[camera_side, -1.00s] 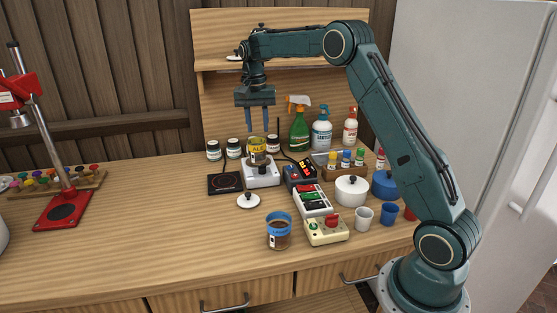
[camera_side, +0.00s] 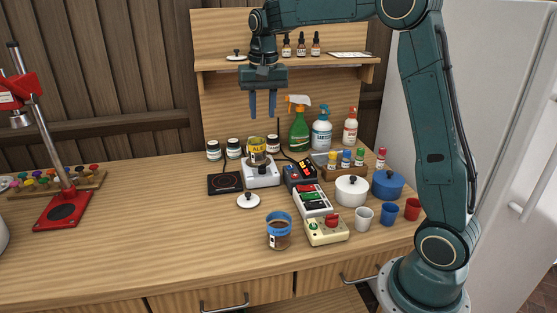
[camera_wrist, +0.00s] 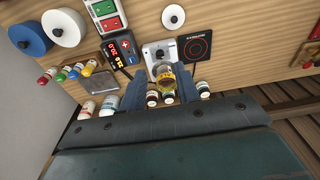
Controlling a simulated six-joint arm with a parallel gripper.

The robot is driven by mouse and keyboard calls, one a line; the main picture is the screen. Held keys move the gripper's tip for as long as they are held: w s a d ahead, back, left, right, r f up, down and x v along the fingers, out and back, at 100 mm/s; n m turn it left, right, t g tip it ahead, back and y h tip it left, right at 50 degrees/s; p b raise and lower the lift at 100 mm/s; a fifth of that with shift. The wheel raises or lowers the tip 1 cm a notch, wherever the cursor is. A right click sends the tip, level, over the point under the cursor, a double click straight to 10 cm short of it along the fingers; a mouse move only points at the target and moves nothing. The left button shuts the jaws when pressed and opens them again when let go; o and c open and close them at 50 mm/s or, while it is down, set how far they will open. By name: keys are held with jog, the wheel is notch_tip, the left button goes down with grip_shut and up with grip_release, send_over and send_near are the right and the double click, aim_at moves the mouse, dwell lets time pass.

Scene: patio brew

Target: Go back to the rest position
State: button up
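My gripper (camera_side: 263,105) hangs in the air above the back of the bench, fingers pointing down. Its two fingers are apart with nothing between them. In the wrist view my gripper (camera_wrist: 160,96) also shows its fingers spread. Below it, a jar with a yellow ALE label (camera_side: 257,147) stands on a white device (camera_side: 262,173), clear of the fingers. The same jar (camera_wrist: 165,80) shows between the fingers in the wrist view, but farther off.
A shelf (camera_side: 220,65) with small dropper bottles (camera_side: 301,46) is behind my gripper. A green spray bottle (camera_side: 299,130) and other bottles stand at the back. A white pot (camera_side: 351,191), cups and a blue-lidded jar (camera_side: 279,231) are in front. The bench's left middle is clear.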

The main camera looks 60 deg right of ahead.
jog(key=s+a+r+n+t, duration=0.1)
jog(key=s+a+n, duration=0.1)
jog(key=s+a, duration=0.35)
jog(key=s+a+r+n+t, duration=0.1)
jog(key=s+a+n, duration=0.1)
jog(key=s, duration=0.6)
jog(key=s+a+r+n+t, duration=0.1)
jog(key=s+a+n, duration=0.15)
jog(key=s, duration=0.45)
jog(key=s+a+f+n+t, duration=0.1)
jog(key=s+a+f+n, duration=0.1)
jog(key=s, duration=0.5)
notch_tip(320, 180, down, 2)
jog(key=shift+a+f+t+y, duration=0.1)
jog(key=shift+a+t+y, duration=0.2)
jog(key=shift+a+y, duration=0.15)
